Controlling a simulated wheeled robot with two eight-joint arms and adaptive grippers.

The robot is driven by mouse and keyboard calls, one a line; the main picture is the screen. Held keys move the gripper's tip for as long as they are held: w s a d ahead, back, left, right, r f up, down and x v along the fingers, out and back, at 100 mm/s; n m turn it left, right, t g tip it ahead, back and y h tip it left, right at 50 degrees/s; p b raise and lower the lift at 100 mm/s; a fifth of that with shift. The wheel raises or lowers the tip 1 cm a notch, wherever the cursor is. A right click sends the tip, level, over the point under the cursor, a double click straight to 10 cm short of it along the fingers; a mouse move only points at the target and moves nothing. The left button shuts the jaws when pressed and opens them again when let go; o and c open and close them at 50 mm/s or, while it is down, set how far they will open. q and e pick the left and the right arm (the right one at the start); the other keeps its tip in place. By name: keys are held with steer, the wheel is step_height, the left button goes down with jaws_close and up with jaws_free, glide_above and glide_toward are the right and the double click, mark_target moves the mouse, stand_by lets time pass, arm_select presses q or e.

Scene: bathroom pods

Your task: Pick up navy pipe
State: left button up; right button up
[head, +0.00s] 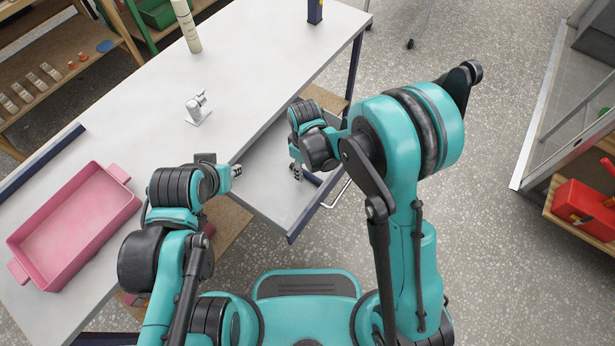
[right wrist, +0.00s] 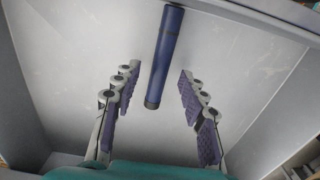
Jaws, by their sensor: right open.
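The navy pipe (right wrist: 166,55) lies on the pale floor of the open drawer in the right wrist view, running away from me. My right gripper (right wrist: 155,108) is open, with its padded fingers on either side of the pipe's near end. The pipe is not between closed pads, and I cannot tell the height gap. In the head view my right gripper (head: 297,172) points down into the drawer (head: 265,195), and the arm hides most of the pipe. My left gripper (head: 236,170) is over the table's front edge, apart from the pipe; its jaw opening is unclear.
The drawer walls rise around the pipe. On the table (head: 250,65) are a pink tray (head: 75,225), a small white fixture (head: 198,110), a cream bottle (head: 187,25) and a navy object (head: 315,11). A shelf with a red toolbox (head: 585,208) stands at right.

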steer(key=shift+f, duration=0.75)
steer(key=shift+r, duration=0.1)
jaws_close()
